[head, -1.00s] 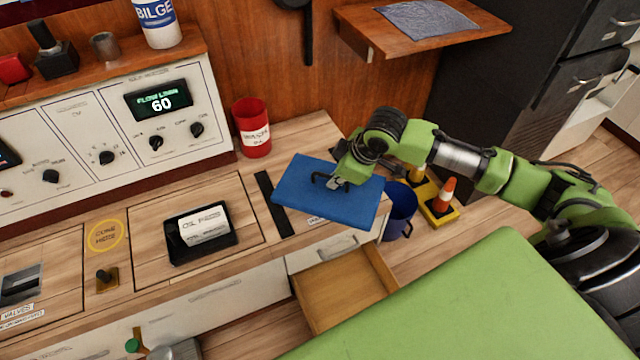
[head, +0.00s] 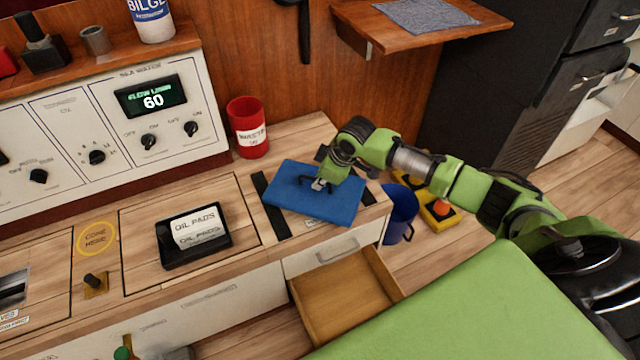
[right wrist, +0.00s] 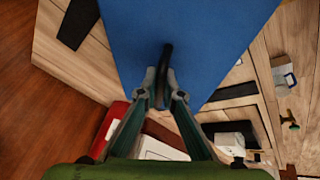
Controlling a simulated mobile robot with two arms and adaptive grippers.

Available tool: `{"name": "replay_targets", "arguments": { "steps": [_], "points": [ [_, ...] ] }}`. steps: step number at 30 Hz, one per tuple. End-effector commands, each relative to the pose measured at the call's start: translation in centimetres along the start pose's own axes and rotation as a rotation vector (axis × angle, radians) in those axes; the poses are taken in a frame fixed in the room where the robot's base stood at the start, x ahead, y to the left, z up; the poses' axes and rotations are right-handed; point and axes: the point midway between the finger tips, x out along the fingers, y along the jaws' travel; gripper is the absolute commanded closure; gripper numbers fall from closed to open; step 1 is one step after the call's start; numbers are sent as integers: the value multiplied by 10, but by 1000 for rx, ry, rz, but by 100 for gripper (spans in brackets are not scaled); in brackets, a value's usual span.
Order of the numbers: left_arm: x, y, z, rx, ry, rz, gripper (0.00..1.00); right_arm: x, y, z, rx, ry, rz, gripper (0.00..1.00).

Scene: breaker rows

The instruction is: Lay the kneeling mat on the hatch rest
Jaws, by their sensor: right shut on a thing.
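The kneeling mat is a flat blue slab (head: 290,190) with a black handle (right wrist: 168,60). It lies level over the right end of the wooden counter. My right gripper (head: 320,184) is shut on that handle from above, and its two fingers pinch the handle in the right wrist view (right wrist: 163,95). I take the hatch rest to be the counter patch with black strips (head: 270,205); one strip shows along the mat's left side. Whether the mat touches the counter or hovers just above it, I cannot tell. My left gripper is not in view.
A red canister (head: 247,128) stands behind the mat. A black tray with oil pads (head: 194,238) is to its left. An open drawer (head: 345,297) juts out below the counter. A blue bucket (head: 400,212) stands on the floor to the right.

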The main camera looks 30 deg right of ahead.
Motion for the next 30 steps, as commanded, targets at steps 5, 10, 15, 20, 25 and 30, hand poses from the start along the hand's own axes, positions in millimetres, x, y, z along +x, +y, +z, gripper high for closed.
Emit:
{"name": "replay_targets", "arguments": {
  "steps": [5, 10, 15, 20, 25, 30],
  "points": [
    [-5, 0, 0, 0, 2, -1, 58, 4, -1, 1, -1, 3, 1, 100],
    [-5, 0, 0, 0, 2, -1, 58, 4, -1, 1, 0, 2, 1, 100],
    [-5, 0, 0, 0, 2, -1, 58, 6, -2, 2, 0, 1, 0, 76],
    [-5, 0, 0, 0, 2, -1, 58, 6, -2, 2, 0, 0, 0, 76],
    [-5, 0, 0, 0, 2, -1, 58, 6, -2, 2, 0, 0, -1, 76],
    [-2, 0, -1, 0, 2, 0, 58, -6, -1, 2, 0, 0, 0, 76]
  ]
}}
